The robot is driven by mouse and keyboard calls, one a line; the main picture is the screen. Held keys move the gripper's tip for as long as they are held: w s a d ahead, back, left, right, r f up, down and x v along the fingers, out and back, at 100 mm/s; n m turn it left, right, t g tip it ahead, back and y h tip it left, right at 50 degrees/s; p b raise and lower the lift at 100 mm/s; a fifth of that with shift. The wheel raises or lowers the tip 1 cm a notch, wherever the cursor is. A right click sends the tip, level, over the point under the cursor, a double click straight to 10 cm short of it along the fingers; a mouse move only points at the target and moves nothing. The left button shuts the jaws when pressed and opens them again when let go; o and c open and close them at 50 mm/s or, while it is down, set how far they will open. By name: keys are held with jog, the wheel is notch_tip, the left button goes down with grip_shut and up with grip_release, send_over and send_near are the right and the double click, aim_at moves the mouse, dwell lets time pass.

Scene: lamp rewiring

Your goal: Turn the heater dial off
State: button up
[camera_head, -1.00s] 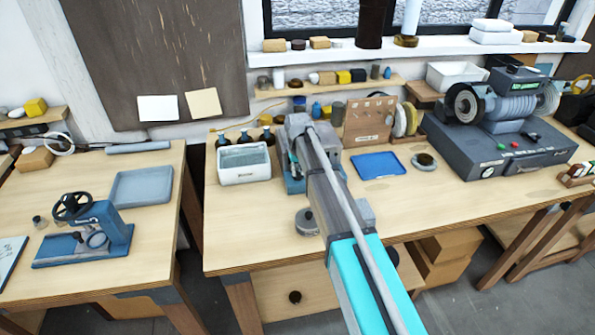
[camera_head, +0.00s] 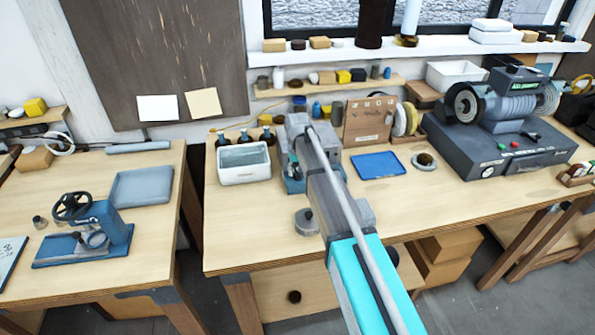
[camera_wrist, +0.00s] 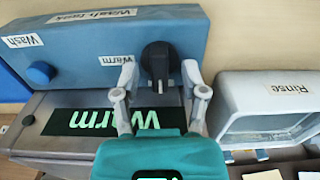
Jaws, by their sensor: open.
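The black heater dial (camera_wrist: 159,60) sits on the blue wash tank panel (camera_wrist: 95,50), beside a label reading "Warm". A dark display (camera_wrist: 150,121) on the tank shows green "warm" lettering, upside down in the wrist view. My gripper (camera_wrist: 160,80) is open, with one fingertip on each side of the dial. I cannot tell whether either fingertip touches it. In the head view my arm hides the dial and most of the tank.
A round blue knob (camera_wrist: 40,73) sits near the "Wash" label. The white rinse tank (camera_wrist: 225,110) stands close on the right in the wrist view. In the head view, a blue tray (camera_head: 378,166) and a grey grinder (camera_head: 495,140) stand right of my arm.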

jog(key=shift+m, duration=0.5)
